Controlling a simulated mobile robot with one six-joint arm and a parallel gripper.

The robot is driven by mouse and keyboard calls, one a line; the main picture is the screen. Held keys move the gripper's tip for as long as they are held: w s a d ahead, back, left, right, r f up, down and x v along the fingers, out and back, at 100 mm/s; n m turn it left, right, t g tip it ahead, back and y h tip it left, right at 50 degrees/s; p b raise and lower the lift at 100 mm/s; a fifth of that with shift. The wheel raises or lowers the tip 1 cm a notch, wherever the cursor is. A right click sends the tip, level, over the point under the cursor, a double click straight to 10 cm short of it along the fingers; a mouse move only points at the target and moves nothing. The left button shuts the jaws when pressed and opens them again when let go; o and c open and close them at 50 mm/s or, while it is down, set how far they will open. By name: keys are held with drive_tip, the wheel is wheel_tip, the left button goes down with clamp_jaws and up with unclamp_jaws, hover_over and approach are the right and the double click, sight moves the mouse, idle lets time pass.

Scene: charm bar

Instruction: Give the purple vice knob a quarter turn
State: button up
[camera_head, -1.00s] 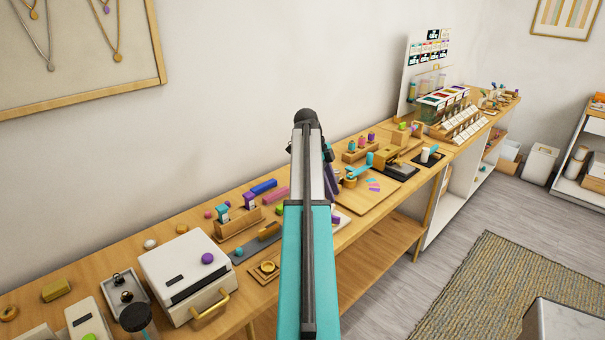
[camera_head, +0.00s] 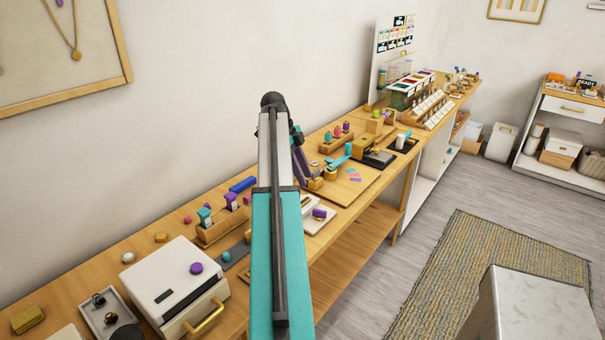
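A small purple knob (camera_head: 319,213) shows on a white block-like fixture (camera_head: 318,228) at the bench's front edge, just right of my arm; it may be the vice knob, but it is too small to be sure. Another purple knob (camera_head: 196,268) sits on the lid of a white box-shaped press with a brass handle, left of my arm. My teal and grey arm rises through the middle of the view and bends at a black joint. Its far part drops behind, and my gripper is hidden, so I cannot see its fingers.
The wooden bench (camera_head: 150,240) runs along the wall, crowded with small tools. A wooden holder (camera_head: 222,225) with coloured bottles stands left of my arm. A wooden board (camera_head: 345,188) with a turquoise-handled tool lies to the right.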

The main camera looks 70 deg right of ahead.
sight(319, 210)
drive_tip(key=shift+p+x, duration=1.95)
drive_tip(key=shift+x, duration=4.95)
clamp_jaws()
drive_tip(key=c, duration=0.6)
unclamp_jaws()
clamp_jaws()
